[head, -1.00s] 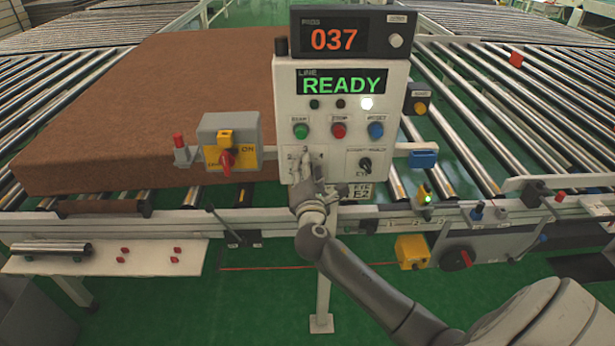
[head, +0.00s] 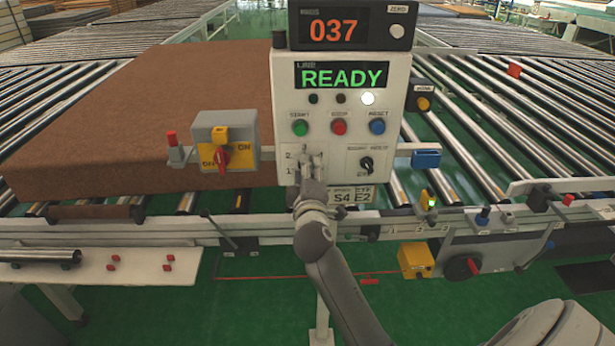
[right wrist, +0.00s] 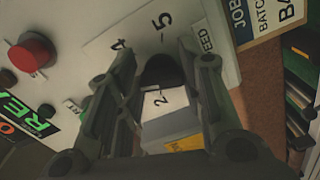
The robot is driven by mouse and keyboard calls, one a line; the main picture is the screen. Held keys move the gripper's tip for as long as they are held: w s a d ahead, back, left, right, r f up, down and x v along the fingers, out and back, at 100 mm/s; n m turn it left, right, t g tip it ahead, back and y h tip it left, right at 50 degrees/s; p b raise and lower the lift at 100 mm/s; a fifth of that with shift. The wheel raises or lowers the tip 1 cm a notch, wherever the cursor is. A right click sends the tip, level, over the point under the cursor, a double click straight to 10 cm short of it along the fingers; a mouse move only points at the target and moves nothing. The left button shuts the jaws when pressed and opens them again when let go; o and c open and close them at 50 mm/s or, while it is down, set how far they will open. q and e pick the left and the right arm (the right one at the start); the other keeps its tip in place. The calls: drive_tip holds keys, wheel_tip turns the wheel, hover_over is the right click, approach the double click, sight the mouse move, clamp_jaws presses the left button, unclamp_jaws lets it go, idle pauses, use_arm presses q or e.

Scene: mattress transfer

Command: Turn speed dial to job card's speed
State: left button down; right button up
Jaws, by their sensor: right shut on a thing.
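The control panel (head: 284,150) stands upright with a green READY display. The speed dial (right wrist: 160,70) is a dark knob between my right gripper's fingers in the right wrist view; the numerals 2, 4 and 5 show around it. My right gripper (head: 307,160) is shut on the dial and hides it in the head view. I cannot tell which numeral it points at. A label plate (head: 352,197) under the panel reads S4 and E2. Part of a card with JOB and BATCH (right wrist: 262,15) shows in the right wrist view. My left gripper is not in view.
A small black selector (head: 366,164) sits right of the dial. Green, red and blue buttons (head: 338,127) lie above. A grey and yellow box with a red switch (head: 222,158) stands left. A brown mattress (head: 130,110) lies on the rollers behind.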

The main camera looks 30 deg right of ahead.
sight(307, 129)
drive_tip(key=shift+a+f+m+b, duration=0.15)
drive_tip(key=shift+m+b, duration=0.45)
drive_tip(key=shift+m, duration=1.45)
drive_tip(key=shift+d+f+m+b, duration=0.1)
drive_tip(key=shift+m+b, duration=0.5)
drive_tip(key=shift+m, duration=1.45)
drive_tip(key=shift+w, duration=0.1)
drive_tip(key=o, duration=1)
wheel_tip(307, 129, up, 10)
drive_tip(key=shift+r, duration=0.1)
